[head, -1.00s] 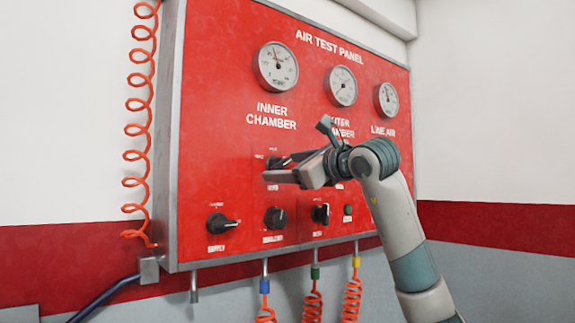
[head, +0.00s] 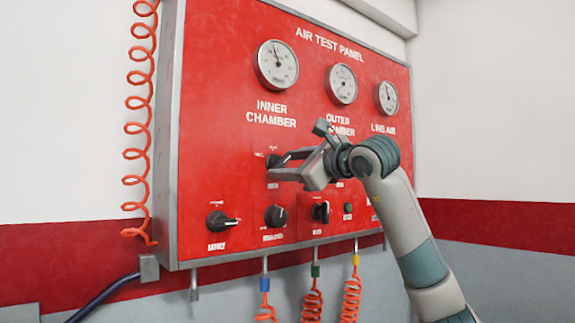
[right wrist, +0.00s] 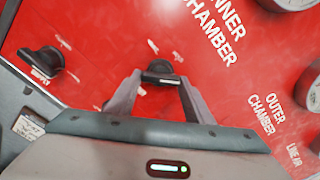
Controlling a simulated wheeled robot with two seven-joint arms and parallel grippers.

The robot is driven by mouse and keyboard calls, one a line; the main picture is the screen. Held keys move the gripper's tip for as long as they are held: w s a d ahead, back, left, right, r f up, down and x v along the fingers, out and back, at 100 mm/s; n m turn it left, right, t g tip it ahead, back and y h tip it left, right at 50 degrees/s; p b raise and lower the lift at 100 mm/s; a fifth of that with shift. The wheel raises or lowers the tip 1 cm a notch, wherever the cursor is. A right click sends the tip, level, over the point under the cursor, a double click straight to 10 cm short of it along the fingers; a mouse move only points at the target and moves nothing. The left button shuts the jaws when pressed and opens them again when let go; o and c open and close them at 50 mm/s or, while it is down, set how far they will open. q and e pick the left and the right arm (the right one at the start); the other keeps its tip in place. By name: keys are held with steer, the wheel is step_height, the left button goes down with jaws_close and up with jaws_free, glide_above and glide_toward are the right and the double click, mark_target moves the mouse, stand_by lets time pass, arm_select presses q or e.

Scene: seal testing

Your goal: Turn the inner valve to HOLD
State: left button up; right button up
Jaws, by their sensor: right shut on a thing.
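The inner valve (head: 272,160) is a black knob on the red panel below the INNER CHAMBER label. My right gripper (head: 281,165) reaches it from the right, one finger above the other. In the right wrist view the knob's dark bar (right wrist: 160,78) sits between the two grey fingertips, and the gripper is shut on it. The small position labels around the knob are too blurred to read, and fingers cover part of it. My left gripper is not in view.
The red air test panel (head: 190,120) carries gauges above and a lower row with the supply knob (head: 222,222), another round knob (head: 276,216), a third knob (head: 320,211) and a green button (head: 347,208). Orange coiled hoses hang at the left and below. My right arm covers part of the panel's right side.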

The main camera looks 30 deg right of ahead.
steer(key=n, duration=0.5)
steer(key=shift+d+r+p, duration=0.1)
steer(key=shift+p, duration=0.3)
steer(key=shift+n+p, duration=0.35)
steer(key=shift+n, duration=2.05)
steer(key=o, duration=1.1)
steer(key=shift+c, duration=0.2)
steer(key=shift+s, duration=0.1)
